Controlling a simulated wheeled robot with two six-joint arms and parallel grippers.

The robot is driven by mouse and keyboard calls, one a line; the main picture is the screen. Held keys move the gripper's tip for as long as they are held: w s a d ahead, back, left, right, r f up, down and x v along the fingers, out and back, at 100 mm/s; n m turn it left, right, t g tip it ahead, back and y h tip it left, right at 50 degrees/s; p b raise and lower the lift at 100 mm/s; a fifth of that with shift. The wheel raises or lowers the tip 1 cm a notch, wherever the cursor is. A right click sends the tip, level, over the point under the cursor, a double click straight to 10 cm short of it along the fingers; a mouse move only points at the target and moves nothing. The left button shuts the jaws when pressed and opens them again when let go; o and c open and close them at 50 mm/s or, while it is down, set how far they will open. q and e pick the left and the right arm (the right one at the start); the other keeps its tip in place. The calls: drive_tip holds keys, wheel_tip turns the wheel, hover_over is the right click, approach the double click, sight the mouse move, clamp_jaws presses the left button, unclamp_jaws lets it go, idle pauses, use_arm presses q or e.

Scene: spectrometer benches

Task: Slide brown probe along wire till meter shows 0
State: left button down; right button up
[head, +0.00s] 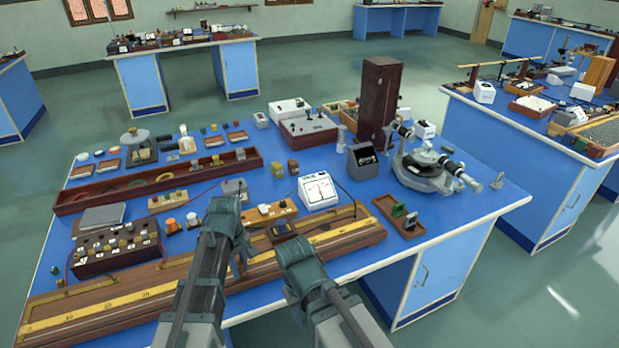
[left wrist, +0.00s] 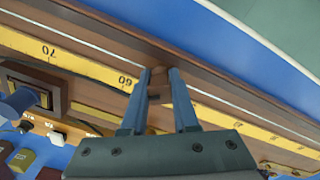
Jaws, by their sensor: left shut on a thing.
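The brown probe (left wrist: 158,76) stands between the two fingers of my left gripper (left wrist: 160,88) in the left wrist view, near the 60 mark of the yellow scale. In the head view my left gripper (head: 239,266) is low over the long wooden wire board (head: 372,234), and the probe is hidden there. The gripper is shut on the probe. The white meter (head: 318,190) stands behind the board; its needle is too small to read. My right arm (head: 305,262) reaches over the board's front edge; its fingertips cannot be made out.
A dark box with several knobs (head: 117,248) stands behind the board at the left. A wooden block with brass parts (head: 268,213) is close behind my left gripper. A spectrometer (head: 432,168) stands at the right. Blue tabletop is bare at the right front (head: 440,222).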

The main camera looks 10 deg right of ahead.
use_arm(q)
drive_tip(key=shift+s+a, duration=0.45)
drive_tip(key=shift+a, duration=0.2)
idle(0.3)
drive_tip(key=shift+s+f, duration=0.2)
idle(2.9)
idle(0.9)
drive_tip(key=c, duration=0.6)
unclamp_jaws()
drive_tip(key=shift+w+r+p, duration=0.3)
drive_tip(key=shift+r+p, duration=0.2)
drive_tip(key=shift+p, duration=0.25)
wheel_tip(320, 180, up, 13)
drive_tip(key=p, duration=1.3)
drive_tip(key=shift+d+r, duration=0.15)
drive_tip(key=shift+d, duration=0.3)
drive_tip(key=shift+w, duration=0.1)
